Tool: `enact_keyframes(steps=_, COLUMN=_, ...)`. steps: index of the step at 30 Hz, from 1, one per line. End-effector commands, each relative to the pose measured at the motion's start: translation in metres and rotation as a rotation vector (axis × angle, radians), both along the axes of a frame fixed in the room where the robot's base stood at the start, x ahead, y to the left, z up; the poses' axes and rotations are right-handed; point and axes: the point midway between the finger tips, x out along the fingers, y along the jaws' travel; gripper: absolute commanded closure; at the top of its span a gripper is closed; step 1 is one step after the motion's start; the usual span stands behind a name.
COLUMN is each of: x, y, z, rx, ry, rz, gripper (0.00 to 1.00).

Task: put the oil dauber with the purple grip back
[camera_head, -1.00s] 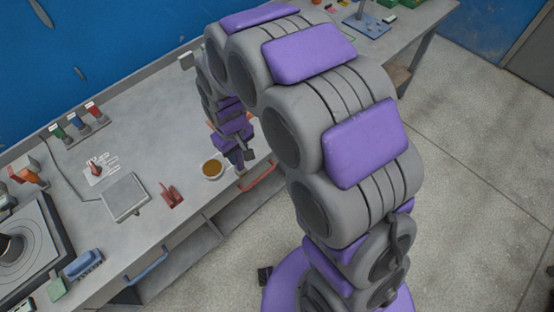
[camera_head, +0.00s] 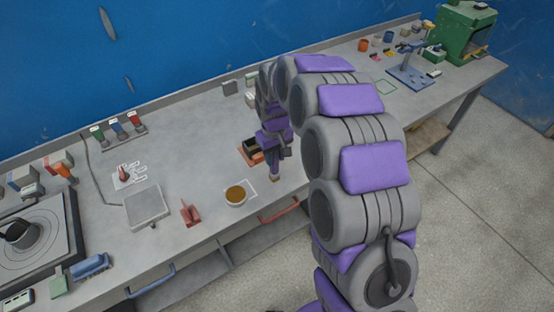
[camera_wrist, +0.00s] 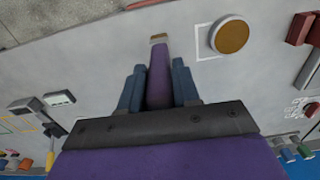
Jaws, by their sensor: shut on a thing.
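My gripper (camera_wrist: 159,88) is shut on the oil dauber with the purple grip (camera_wrist: 159,65). In the wrist view the dauber sticks out from between the blue-grey fingers, with a pale tip at its far end. In the head view my gripper (camera_head: 275,160) is over the bench, and the dauber's pale tip (camera_head: 274,178) points down close to the bench top; I cannot tell if it touches. The oil also shows in the wrist view (camera_wrist: 230,36).
A red-orange holder with a dark top (camera_head: 250,151) stands just behind my gripper, partly hidden. A red stand (camera_head: 190,212) and a grey scale plate (camera_head: 147,206) are farther left. Bench space to the right (camera_head: 330,125) is partly hidden by my arm.

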Motion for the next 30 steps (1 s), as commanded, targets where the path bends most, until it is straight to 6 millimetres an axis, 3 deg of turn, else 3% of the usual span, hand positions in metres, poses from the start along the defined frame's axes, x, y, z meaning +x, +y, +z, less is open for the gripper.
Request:
enact_keyframes(steps=9, x=0.017, y=-0.008, z=0.000, rx=0.005, ry=0.000, rz=0.000, gripper=1.00)
enact_keyframes(steps=16, x=0.016, y=-0.011, z=-0.033, rx=0.009, ry=-0.001, rz=0.001, gripper=1.00)
enact_keyframes(steps=26, x=0.016, y=-0.003, z=-0.037, rx=-0.001, ry=-0.001, rz=0.001, gripper=1.00)
enact_keyframes(steps=27, x=0.016, y=-0.003, z=-0.037, rx=0.000, ry=0.000, rz=0.001, gripper=0.67)
enact_keyframes(steps=30, x=0.016, y=-0.005, z=-0.037, rx=0.002, ry=-0.001, rz=0.000, gripper=0.57)
